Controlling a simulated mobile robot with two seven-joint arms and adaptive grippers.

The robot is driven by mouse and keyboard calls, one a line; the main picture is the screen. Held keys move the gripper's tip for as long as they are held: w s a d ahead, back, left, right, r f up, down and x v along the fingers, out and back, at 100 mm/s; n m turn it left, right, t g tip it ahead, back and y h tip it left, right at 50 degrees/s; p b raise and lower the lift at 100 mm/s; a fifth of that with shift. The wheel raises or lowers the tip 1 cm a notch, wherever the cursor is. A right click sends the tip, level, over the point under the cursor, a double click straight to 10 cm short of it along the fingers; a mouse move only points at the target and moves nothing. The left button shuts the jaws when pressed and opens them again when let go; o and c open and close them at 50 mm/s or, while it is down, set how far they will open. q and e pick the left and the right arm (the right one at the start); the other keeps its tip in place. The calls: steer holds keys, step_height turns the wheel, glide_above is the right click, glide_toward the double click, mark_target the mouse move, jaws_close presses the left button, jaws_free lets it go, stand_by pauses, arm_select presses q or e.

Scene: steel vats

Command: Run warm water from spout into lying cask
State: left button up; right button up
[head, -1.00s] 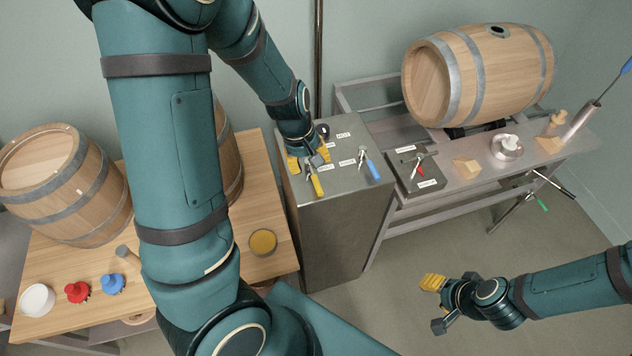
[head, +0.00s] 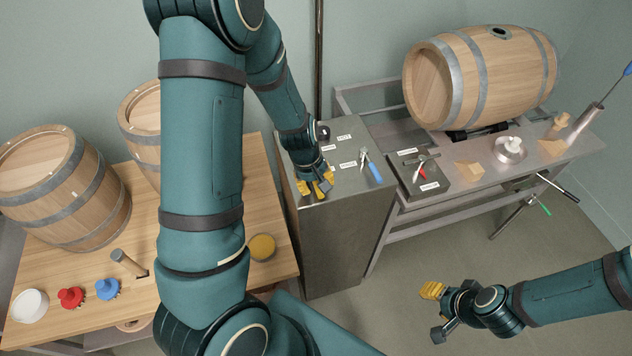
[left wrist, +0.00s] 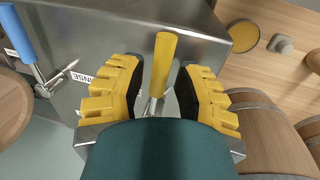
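The lying cask (head: 485,75) rests on its side on a metal rack at the back right, with a dark bung hole on top. A grey steel cabinet (head: 345,215) has a blue-handled lever (head: 374,172) and a yellow-handled lever on its top. My left gripper (head: 320,186) is over the cabinet's front left, hiding most of the yellow lever in the head view. In the left wrist view, the yellow handle (left wrist: 163,75) stands between the open fingers of my left gripper (left wrist: 160,95). My right gripper (head: 436,311) is open and empty above the floor. I cannot make out the spout.
A small box with a red-handled valve (head: 424,180) sits on the rack beside the cabinet. Two upright casks (head: 62,185), red (head: 72,298) and blue (head: 107,290) brushes, and a mallet (head: 128,263) are on the wooden table. Floor between is clear.

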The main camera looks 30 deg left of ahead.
arm_select(q)
jaws_close()
steer(key=shift+s, duration=0.15)
steer(key=shift+s+a+f+m+b, duration=0.1)
steer(key=shift+s+a+m+b, duration=0.25)
steer(key=shift+m, duration=0.3)
steer(key=shift+s+a+f+m+b, duration=0.15)
steer(key=shift+a+m+b, duration=0.1)
steer(key=shift+m+b, duration=0.3)
steer(key=m, duration=0.1)
steer(key=a+m+b, duration=0.1)
steer(key=shift+s+a+m+g+h, duration=0.25)
steer(key=shift+s+m+g+h, duration=0.05)
steer(key=shift+s+m+g, duration=0.1)
steer(key=m, duration=0.1)
steer(key=a+m+b, duration=0.1)
steer(key=shift+s+a+r+m, duration=0.1)
steer(key=shift+s+a+m, duration=0.15)
steer(key=shift+a+m, duration=0.05)
steer(key=shift+a+m+g+b, duration=0.5)
steer(key=shift+a+m, duration=0.4)
steer(key=shift+m, duration=0.6)
